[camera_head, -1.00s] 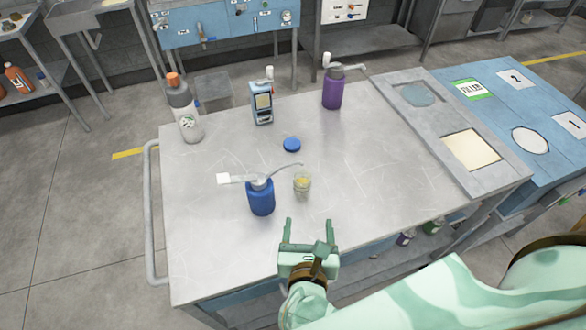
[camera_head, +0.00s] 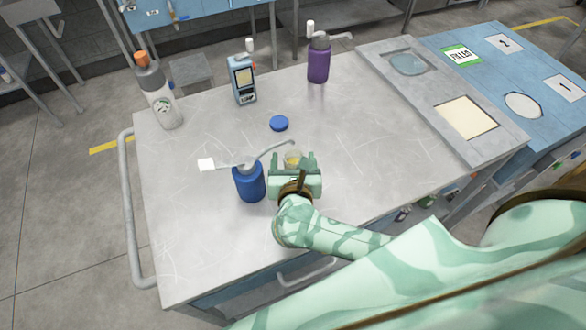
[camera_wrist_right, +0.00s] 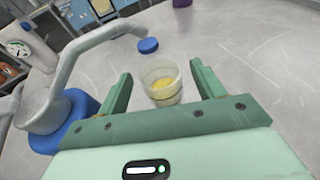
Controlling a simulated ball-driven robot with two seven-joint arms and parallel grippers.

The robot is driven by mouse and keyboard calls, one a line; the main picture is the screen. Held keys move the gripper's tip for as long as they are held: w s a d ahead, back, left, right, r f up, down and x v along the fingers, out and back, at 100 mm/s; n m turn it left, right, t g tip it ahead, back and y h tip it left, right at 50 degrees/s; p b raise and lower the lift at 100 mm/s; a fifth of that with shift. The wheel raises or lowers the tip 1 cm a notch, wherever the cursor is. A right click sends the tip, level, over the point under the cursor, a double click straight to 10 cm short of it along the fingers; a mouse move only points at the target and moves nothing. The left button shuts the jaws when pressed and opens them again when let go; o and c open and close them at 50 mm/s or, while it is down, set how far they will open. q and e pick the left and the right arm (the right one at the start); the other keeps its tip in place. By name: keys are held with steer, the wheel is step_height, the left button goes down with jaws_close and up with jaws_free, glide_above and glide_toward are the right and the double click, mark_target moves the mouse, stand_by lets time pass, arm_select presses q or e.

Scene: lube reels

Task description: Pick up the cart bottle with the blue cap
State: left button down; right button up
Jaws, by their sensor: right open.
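A blue bottle (camera_head: 249,183) with a grey top and a long bent spout stands on the grey metal cart top (camera_head: 200,250); it is at the left in the wrist view (camera_wrist_right: 75,135). A round blue cap (camera_head: 279,123) lies loose behind it, also seen in the wrist view (camera_wrist_right: 148,45). A small glass jar (camera_head: 293,160) with yellow contents stands right of the bottle. My right gripper (camera_head: 293,158) is open, with the jar (camera_wrist_right: 162,85) showing between its fingers in the wrist view; contact cannot be told. My left gripper is out of view.
A blue numbered surface (camera_head: 480,55) adjoins at the right. The cart's front left is clear.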

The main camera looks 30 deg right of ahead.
mark_target(293, 152)
steer(key=x, duration=0.2)
steer(key=b+x, duration=0.1)
steer(key=shift+w+d+f, duration=0.1)
steer(key=shift+w+f, duration=0.1)
steer(key=shift+f, duration=0.2)
steer(key=shift+s+r, duration=0.1)
steer(key=shift+r, duration=0.05)
steer(key=c, duration=1.1)
steer(key=shift+r, duration=0.15)
